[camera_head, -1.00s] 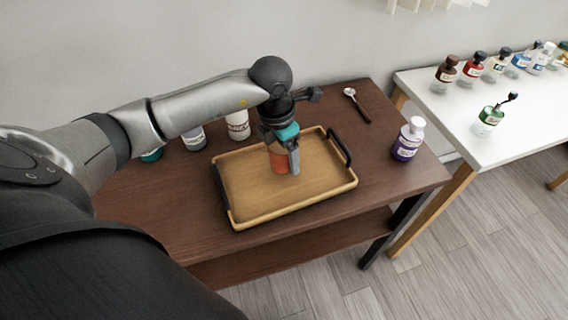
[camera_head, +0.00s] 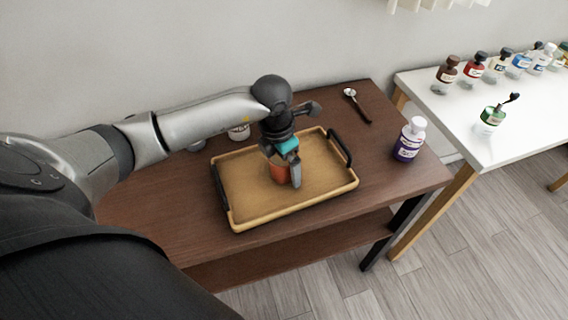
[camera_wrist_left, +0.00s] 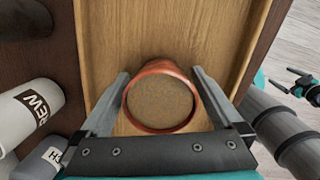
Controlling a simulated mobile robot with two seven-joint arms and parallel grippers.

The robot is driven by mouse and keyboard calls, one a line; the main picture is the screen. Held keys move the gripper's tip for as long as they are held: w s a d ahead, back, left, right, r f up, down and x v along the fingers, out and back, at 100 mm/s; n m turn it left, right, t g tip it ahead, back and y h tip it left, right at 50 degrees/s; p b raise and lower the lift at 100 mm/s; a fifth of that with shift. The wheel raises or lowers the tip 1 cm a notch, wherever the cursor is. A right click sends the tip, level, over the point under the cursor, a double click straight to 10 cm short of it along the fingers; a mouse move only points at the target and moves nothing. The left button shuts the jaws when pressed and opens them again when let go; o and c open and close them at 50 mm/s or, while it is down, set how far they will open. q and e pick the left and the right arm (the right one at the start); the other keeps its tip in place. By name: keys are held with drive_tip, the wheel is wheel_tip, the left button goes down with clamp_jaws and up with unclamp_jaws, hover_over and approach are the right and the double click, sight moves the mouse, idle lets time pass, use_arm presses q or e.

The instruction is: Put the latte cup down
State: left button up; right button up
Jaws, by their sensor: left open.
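The latte cup (camera_head: 279,172) is orange-red and stands in the wooden tray (camera_head: 240,218), partly hidden by my left gripper (camera_head: 287,174). In the left wrist view the cup (camera_wrist_left: 160,97) is seen from above, full to near the rim with a brown surface. The fingers of my left gripper (camera_wrist_left: 160,100) are on both sides of it, open, with a small gap visible on the right side. The tray (camera_wrist_left: 160,30) lies under the cup in that view.
A purple bottle with a white cap (camera_head: 409,140) stands right of the tray, and a spoon (camera_head: 357,105) lies behind it. White containers (camera_wrist_left: 30,112) stand close to my left gripper. A white table (camera_head: 500,120) holds several small bottles.

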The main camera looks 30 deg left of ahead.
use_arm(q)
drive_tip(key=r, duration=0.4)
drive_tip(key=s+r+p, duration=0.1)
drive_tip(key=r, duration=0.3)
drive_tip(key=r+p, duration=0.1)
drive_tip(key=r, duration=0.3)
drive_tip(key=shift+s+a+r, duration=0.15)
drive_tip(key=shift+a, duration=0.1)
